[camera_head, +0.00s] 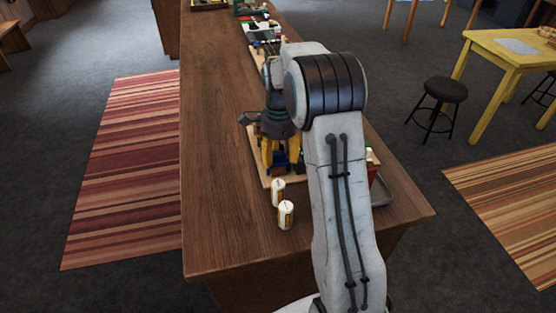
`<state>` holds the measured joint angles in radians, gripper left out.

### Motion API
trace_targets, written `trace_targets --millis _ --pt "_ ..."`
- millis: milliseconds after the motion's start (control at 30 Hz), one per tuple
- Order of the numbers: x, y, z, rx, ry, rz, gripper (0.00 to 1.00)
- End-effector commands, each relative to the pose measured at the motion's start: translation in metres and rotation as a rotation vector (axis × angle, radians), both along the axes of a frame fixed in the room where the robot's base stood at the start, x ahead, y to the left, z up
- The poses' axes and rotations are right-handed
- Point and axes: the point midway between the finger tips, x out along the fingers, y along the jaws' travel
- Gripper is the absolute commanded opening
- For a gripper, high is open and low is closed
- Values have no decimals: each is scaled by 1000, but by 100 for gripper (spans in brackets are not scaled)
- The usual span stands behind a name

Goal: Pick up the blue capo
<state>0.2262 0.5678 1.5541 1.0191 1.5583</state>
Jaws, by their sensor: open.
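My gripper (280,160) points down over a light wooden tray (254,150) on the counter, with its yellow fingers apart. A small dark blue shape (280,159) shows between and behind the fingers; it may be the blue capo, but it is too small and too covered to be sure. I cannot tell whether the fingers touch it. My arm hides the tray's right part and much of what lies there.
Two white cylinders (286,214) stand on the long wooden counter (225,215) in front of the tray. A grey metal tray (399,199) lies right of my arm. More trays of goods (262,28) line the far counter. The counter's left side is clear.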

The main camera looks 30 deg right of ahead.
Motion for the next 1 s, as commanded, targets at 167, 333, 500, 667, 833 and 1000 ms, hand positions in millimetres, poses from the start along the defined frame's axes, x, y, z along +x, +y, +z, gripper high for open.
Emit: trace_targets --millis 167,333,500,667,833,1000 --pt "2 0 -21 1 4 1 53" --pt "2 0 -32 0 2 1 53" --pt "3 0 -33 0 0 1 53" --pt "2 0 -33 0 0 1 52" --pt "2 0 -33 0 0 1 37" --pt "2 0 -33 0 0 1 22"
